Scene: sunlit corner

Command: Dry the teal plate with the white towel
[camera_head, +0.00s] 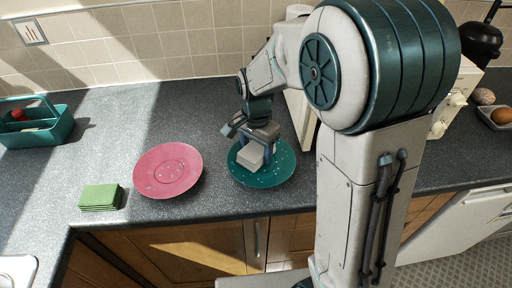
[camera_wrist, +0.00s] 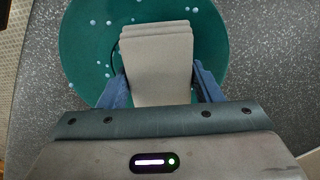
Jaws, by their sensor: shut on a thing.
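The teal plate (camera_head: 279,172) lies on the grey counter, with pale water drops on it; it also shows in the wrist view (camera_wrist: 88,50), with drops on its left and upper parts. The white towel (camera_head: 250,156) is a folded, off-white block over the plate; it fills the middle of the wrist view (camera_wrist: 160,65). My gripper (camera_wrist: 160,92) is shut on the towel, a finger on each side, above the plate. I cannot tell whether the towel touches the plate. The plate's surface under the towel is hidden.
A pink plate (camera_head: 168,171) with drops lies left of the teal plate. A folded green cloth (camera_head: 101,197) lies near the counter's front edge. A teal caddy (camera_head: 38,132) stands at the far left. A tray (camera_head: 497,118) with brown round items is at the right.

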